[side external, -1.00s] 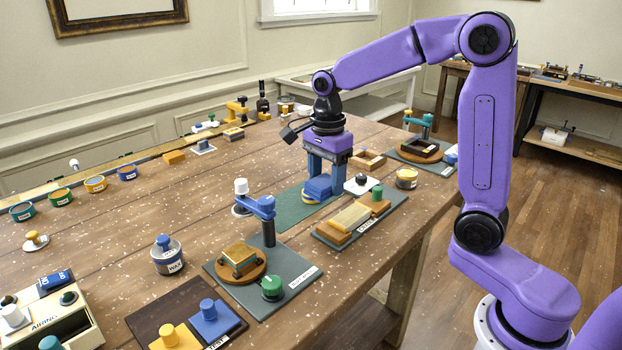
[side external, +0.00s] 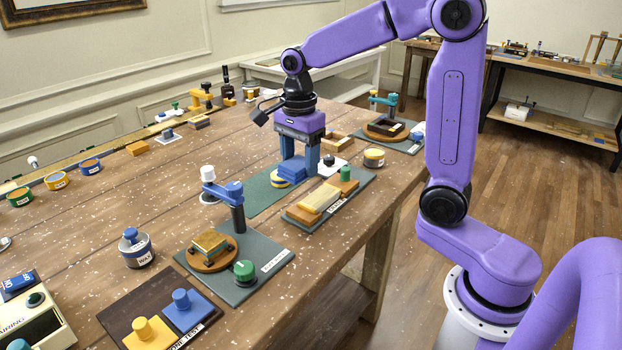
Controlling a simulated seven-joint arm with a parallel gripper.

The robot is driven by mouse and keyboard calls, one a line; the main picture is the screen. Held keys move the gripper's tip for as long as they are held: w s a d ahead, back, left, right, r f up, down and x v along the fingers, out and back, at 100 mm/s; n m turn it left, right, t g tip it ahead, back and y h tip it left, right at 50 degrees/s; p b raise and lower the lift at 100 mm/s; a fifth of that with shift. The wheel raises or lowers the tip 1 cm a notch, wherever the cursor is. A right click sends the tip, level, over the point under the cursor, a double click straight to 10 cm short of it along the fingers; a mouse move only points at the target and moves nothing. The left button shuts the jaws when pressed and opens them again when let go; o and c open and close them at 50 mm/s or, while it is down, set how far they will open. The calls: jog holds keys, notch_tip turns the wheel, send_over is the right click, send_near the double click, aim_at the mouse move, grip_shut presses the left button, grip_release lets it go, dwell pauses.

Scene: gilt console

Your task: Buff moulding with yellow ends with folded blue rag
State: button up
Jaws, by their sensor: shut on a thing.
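The folded blue rag (side external: 292,170) is a blue block low over the green mat (side external: 262,196), near the middle of the table. My gripper (side external: 298,170) points down with its blue fingers around the rag, shut on it. A yellow rounded piece (side external: 279,181) shows under and beside the rag's left side; most of it is hidden. A pale bar (side external: 321,197) lies on an orange-brown base on a labelled dark plate to the right. I cannot tell for sure which of these is the moulding with yellow ends. Contact under the rag is hidden.
A blue-armed post (side external: 237,212) stands in front of the mat. A green-knobbed piece (side external: 345,176) and a yellow tin (side external: 374,158) are close on the right. Bare table (side external: 130,200) lies to the left.

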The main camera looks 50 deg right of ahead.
jog(key=d+f, duration=0.2)
jog(key=d, duration=1)
jog(key=shift+s+f, duration=0.15)
dwell(1.1)
